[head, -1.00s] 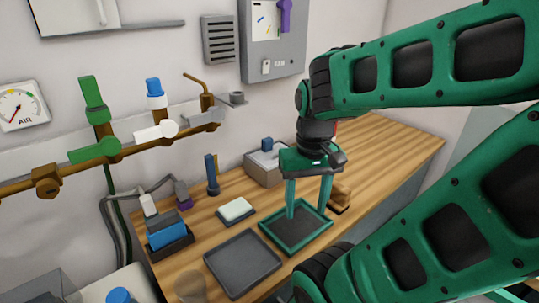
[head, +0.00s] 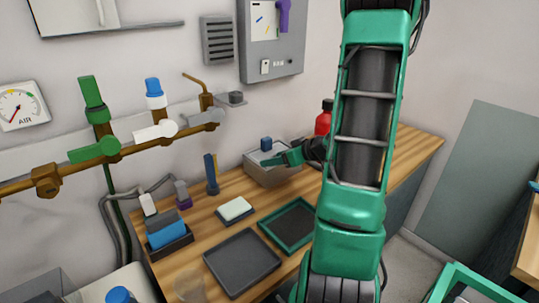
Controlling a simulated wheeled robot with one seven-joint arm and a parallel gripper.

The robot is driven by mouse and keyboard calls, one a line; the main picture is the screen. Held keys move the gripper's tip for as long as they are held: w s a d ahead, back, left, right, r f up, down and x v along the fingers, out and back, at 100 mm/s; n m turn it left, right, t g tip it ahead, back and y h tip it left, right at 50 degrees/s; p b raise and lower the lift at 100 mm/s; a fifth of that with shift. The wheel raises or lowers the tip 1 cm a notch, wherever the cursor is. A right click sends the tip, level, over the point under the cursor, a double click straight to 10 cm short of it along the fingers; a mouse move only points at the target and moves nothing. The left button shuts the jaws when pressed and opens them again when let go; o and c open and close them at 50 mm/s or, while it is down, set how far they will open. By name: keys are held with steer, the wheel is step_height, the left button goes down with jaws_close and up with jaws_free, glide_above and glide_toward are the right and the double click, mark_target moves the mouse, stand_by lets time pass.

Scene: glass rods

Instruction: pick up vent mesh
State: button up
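I cannot tell for certain which thing is the vent mesh. A grey slatted vent (head: 219,40) is fixed on the back wall, left of the grey panel. A flat green-framed piece with a dark inner face (head: 290,226) lies on the wooden bench, its right end partly hidden by my arm. My gripper (head: 282,158) is small in view, turned to the left, over the right part of a grey box (head: 262,174) at the back of the bench. Its fingers are too small and overlapped to tell whether they are apart. I see nothing clearly held.
A dark grey tray (head: 242,263) lies at the bench front. A white block on a dark base (head: 235,209) and a blue block in a holder (head: 167,233) stand left. A red bottle (head: 323,122) is behind my arm. Brown pipes with valves (head: 110,152) run along the wall.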

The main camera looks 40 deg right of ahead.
steer(key=m+t+h, duration=0.1)
steer(key=t+h, duration=0.1)
glide_toward(268, 146)
steer(key=s, duration=0.2)
steer(key=x, duration=0.4)
steer(key=shift+w+d+f, duration=0.15)
steer(key=shift+w, duration=0.2)
steer(key=shift+r+x, duration=0.15)
steer(key=shift+x, duration=1.35)
steer(key=shift+r+x, duration=0.2)
steer(key=shift+x, duration=1.3)
steer(key=shift+w, duration=0.1)
steer(key=c, duration=1.3)
